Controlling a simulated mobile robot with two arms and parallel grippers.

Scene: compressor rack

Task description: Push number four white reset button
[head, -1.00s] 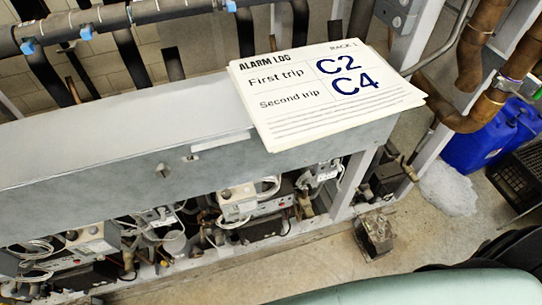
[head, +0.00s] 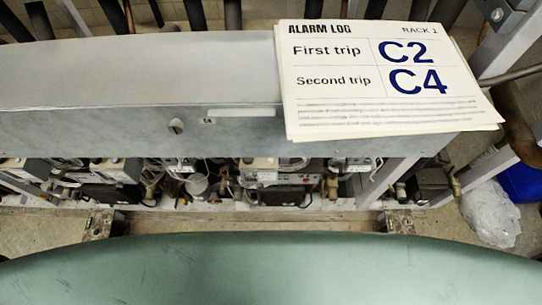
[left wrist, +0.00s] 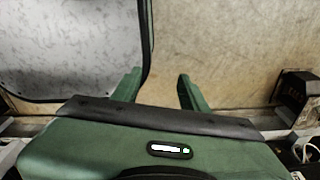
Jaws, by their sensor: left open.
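My left gripper (left wrist: 160,88) shows in the left wrist view, its two green fingers apart with nothing between them. It faces a plain beige surface (left wrist: 225,50). Neither gripper shows in the head view. There, a row of compressor units with control boxes stands under a long grey beam. One box (head: 280,170) lies near the middle, another (head: 118,170) to its left. A small tag (head: 208,121) that looks like "C4" is on the beam's front. I cannot make out a white reset button in either view.
An alarm log sheet (head: 385,85) lies on the grey beam (head: 120,85), reading C2 first trip, C4 second trip. A pale bag (head: 490,215) and a blue container (head: 522,183) stand at right. The left wrist view shows a grey mottled panel (left wrist: 70,45) and a dark box (left wrist: 293,85).

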